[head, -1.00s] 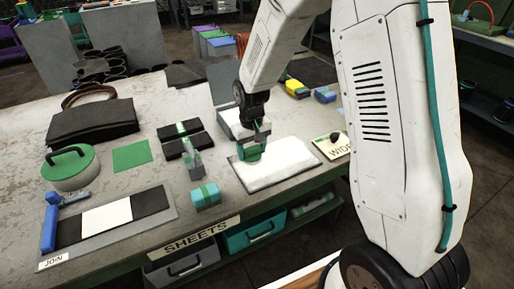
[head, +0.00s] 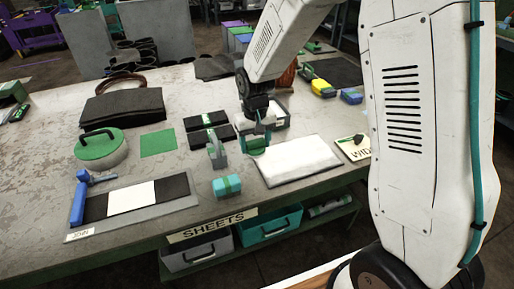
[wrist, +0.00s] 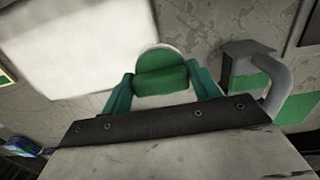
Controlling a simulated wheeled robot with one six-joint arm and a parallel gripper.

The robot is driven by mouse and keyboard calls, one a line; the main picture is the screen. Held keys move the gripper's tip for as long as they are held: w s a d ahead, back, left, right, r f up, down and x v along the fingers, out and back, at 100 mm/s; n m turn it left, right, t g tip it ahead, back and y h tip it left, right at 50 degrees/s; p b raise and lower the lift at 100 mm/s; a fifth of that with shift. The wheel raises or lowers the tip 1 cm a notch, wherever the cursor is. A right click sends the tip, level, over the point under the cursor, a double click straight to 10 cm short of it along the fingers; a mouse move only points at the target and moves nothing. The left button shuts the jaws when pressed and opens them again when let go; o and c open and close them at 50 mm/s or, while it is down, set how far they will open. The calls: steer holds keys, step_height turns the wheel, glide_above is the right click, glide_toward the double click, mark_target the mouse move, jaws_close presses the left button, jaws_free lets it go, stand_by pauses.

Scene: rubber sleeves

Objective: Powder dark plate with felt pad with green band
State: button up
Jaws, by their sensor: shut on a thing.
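My gripper (head: 257,143) is shut on a felt pad with a green band (wrist: 161,75). The pad is pale with a rounded end, and it sits between the teal fingers in the wrist view. In the head view, the gripper is at the left edge of a white slab (head: 298,160), which lies at left in the wrist view (wrist: 75,45). I cannot tell whether the pad touches the table. Two dark blocks (head: 206,120) with green on them lie left of the gripper. A flat dark sheet (head: 332,72) lies at the back right. I cannot tell which is the dark plate.
A grey tool (head: 217,155) stands just left of my gripper, with a turquoise block (head: 227,186) in front. A board with black and white strips (head: 132,198) and a green-lidded pot (head: 100,147) are at left.

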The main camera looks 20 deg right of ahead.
mark_target(256, 141)
steer(key=shift+r, duration=2.55)
